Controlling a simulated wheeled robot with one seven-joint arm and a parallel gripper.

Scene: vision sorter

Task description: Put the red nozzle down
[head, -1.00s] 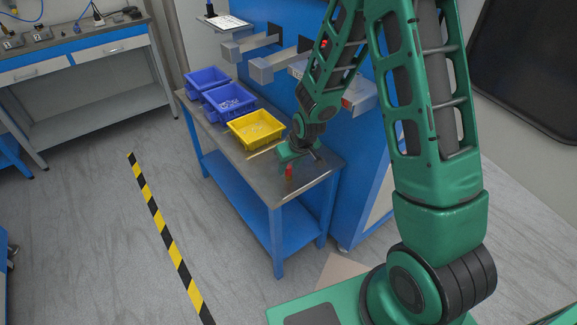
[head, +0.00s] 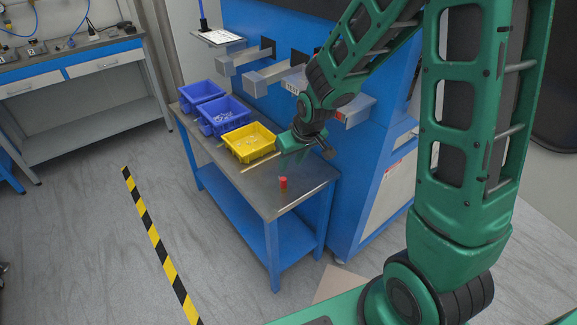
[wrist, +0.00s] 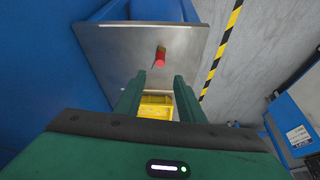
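The red nozzle (head: 283,183) stands upright on the grey top of the blue table (head: 262,200), near its right end. My gripper (head: 291,158) is above the tabletop, behind the nozzle and apart from it. In the wrist view the two green fingers of my gripper (wrist: 156,86) are spread with a gap between them and hold nothing. There the red nozzle (wrist: 160,57) shows beyond the fingertips on the metal tabletop (wrist: 115,50).
A yellow bin (head: 236,150) and two blue bins (head: 208,128) with small parts line the table to the left of my gripper. A blue machine (head: 350,160) stands behind the table. Yellow-black tape (head: 158,245) marks the clear floor in front.

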